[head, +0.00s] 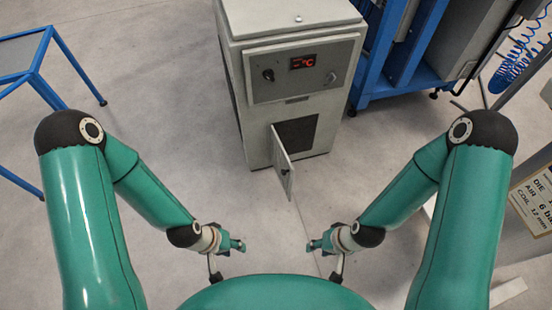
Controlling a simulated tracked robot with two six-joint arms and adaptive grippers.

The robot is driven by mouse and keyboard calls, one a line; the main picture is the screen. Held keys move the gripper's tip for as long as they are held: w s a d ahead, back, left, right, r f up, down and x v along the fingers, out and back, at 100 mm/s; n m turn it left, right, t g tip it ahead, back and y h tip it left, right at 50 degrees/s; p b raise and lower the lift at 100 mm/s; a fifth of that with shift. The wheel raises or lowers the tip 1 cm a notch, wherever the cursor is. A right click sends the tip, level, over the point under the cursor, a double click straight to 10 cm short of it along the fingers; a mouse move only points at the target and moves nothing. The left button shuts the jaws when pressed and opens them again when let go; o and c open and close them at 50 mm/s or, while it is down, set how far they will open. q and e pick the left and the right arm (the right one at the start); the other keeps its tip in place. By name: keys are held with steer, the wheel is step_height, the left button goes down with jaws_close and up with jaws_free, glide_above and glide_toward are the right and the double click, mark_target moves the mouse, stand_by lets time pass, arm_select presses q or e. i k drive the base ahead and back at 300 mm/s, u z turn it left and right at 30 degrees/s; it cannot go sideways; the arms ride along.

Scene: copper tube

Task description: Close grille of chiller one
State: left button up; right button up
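The chiller (292,68) is a grey box cabinet at the top centre of the head view, with a control panel and red display on its front. Its grille door (283,160) stands open, swung outward from the lower front towards me. Behind it is a dark opening (298,136). My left gripper (215,276) is low in the picture, left of the door and apart from it. My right gripper (337,277) is low and to the right of the door, also apart. Both grippers show small, and their fingers are too unclear to tell open from shut.
A blue metal frame (400,60) with equipment stands behind the chiller to the right. A blue-legged table (38,60) is at the upper left. A sign (534,198) is at the right edge. The grey floor (165,100) in front and to the left is clear.

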mark_target(278, 167)
steer(key=z, duration=0.15)
steer(key=i, duration=0.6)
steer(key=u, duration=0.7)
steer(key=k, duration=0.5)
steer(key=i, duration=0.45)
steer(key=z, duration=0.1)
